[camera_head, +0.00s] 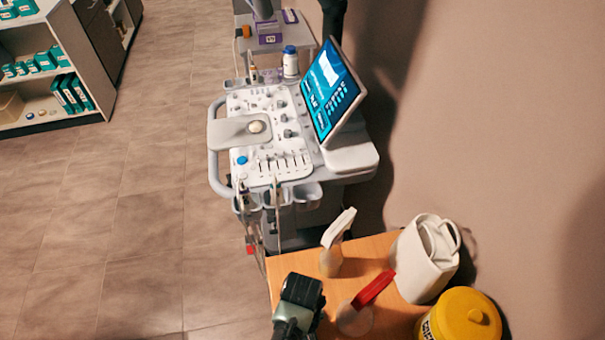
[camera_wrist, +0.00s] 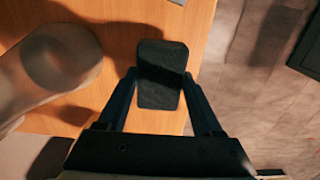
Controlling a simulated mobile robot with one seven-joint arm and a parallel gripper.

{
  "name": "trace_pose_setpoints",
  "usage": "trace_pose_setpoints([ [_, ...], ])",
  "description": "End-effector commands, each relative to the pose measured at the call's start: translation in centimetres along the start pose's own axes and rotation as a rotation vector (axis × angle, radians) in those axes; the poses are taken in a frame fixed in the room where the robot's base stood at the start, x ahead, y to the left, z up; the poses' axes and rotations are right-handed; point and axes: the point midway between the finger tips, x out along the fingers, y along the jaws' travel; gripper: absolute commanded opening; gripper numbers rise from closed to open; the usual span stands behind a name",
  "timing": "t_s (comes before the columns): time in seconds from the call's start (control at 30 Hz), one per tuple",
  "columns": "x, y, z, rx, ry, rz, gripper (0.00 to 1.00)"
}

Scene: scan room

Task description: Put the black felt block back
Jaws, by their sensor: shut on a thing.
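The black felt block (camera_wrist: 162,60) shows in the wrist view as a dark, rounded rectangle with a shadow band across it. My gripper (camera_wrist: 160,85) is shut on it, one finger along each side. The wooden table top (camera_wrist: 110,15) lies beneath, near its edge; I cannot tell whether the block touches it. In the head view my gripper (camera_head: 303,290) is a dark shape over the table's (camera_head: 281,264) left part, and I cannot separate the block from it there.
A spray bottle (camera_head: 333,250), a red-handled item (camera_head: 373,290), a white container (camera_head: 424,265) and a yellow tub (camera_head: 466,318) crowd the table to the right. An ultrasound console (camera_head: 270,135) stands behind. The floor (camera_head: 110,250) at left is clear.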

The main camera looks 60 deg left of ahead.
Motion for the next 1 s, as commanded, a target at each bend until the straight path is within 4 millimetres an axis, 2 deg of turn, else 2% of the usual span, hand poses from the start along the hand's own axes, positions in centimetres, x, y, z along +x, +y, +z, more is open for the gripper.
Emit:
trace_pose_setpoints([
  [0.1, 1.8, -0.1, 0.0, 0.000, -0.003, -0.002, 0.23],
  [0.2, 2.5, 0.0, 0.0, 0.000, -0.001, -0.001, 0.23],
  [0.53, 2.7, 0.0, 0.0, 0.000, 0.000, 0.000, 0.23],
  [0.57, 2.7, 0.0, 0.0, 0.000, 0.000, 0.000, 0.69],
  [0.7, 2.7, 0.0, 0.0, 0.000, 0.000, 0.000, 0.94],
  [0.73, 2.7, 0.0, 0.0, 0.000, 0.000, 0.000, 0.97],
  [1.0, 2.6, 0.0, 0.0, 0.000, -0.001, -0.001, 0.97],
])
